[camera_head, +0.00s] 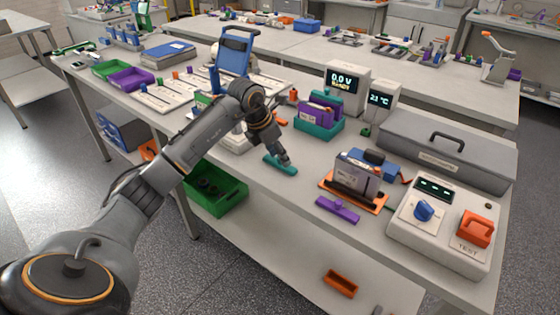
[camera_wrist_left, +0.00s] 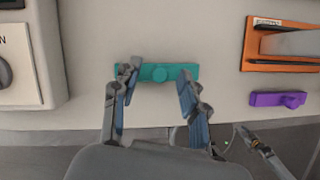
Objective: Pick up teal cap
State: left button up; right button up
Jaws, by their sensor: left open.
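The teal cap (camera_head: 281,165) is a flat bar with a round knob, lying on the bench top. In the left wrist view the teal cap (camera_wrist_left: 158,73) lies crosswise between the two fingertips. My left gripper (camera_head: 285,160) is just above the cap in the head view. In the left wrist view my left gripper (camera_wrist_left: 158,74) is open, with one finger on each side of the knob, overlapping the bar in the picture. I cannot tell whether the fingers touch it.
A purple cap (camera_head: 337,209) lies to the right, before an orange tray (camera_head: 375,206) holding a grey cell. A teal holder (camera_head: 318,128) with purple parts stands behind. A tester box (camera_head: 440,235) is at far right. Bare bench lies between the two caps.

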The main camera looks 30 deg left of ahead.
pick_arm(q)
jog(key=shift+w+f, duration=0.1)
jog(key=shift+f, duration=0.1)
grip_shut()
jog(key=shift+r, duration=0.1)
jog(key=shift+r, duration=0.1)
